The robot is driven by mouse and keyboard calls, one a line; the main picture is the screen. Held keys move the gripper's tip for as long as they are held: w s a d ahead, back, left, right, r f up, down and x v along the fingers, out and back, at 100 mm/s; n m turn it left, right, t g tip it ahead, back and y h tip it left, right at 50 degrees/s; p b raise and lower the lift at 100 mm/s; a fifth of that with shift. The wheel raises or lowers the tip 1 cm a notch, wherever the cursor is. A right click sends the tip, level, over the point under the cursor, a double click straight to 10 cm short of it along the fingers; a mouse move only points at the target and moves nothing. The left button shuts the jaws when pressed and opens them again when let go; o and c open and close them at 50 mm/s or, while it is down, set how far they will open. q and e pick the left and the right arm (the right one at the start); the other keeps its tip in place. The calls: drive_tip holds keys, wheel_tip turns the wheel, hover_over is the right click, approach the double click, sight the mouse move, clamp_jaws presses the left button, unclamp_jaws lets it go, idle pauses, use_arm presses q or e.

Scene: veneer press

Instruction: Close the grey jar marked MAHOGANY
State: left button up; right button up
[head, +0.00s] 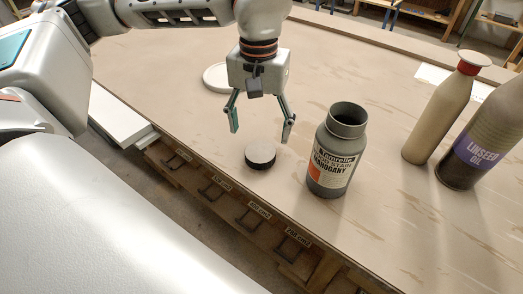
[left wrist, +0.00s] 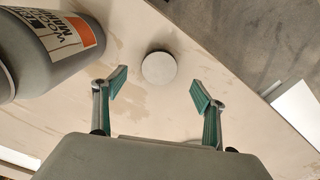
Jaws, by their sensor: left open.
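The grey jar (head: 337,150) marked MAHOGANY stands upright on the table with its mouth open. It also shows at the upper left of the left wrist view (left wrist: 50,50). A round lid (head: 260,154) with a pale top and dark rim lies flat on the table, left of the jar and apart from it. The lid is also in the left wrist view (left wrist: 159,68), ahead of the fingertips and between their lines. My left gripper (head: 260,128) is open and empty above the table, just behind the lid in the head view. My right gripper is not in view.
A beige bottle with a red-banded neck (head: 437,115) and a linseed oil bottle (head: 483,145) stand right of the jar. A white round dish (head: 217,78) lies behind my left gripper. The table's front edge, with labelled drawers (head: 215,188) below, runs close to the lid.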

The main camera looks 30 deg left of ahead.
sight(259, 154)
use_arm(q)
drive_tip(key=shift+f, duration=1.35)
drive_tip(key=shift+f, duration=2.6)
drive_tip(key=shift+c, duration=0.4)
drive_tip(key=c, duration=0.7)
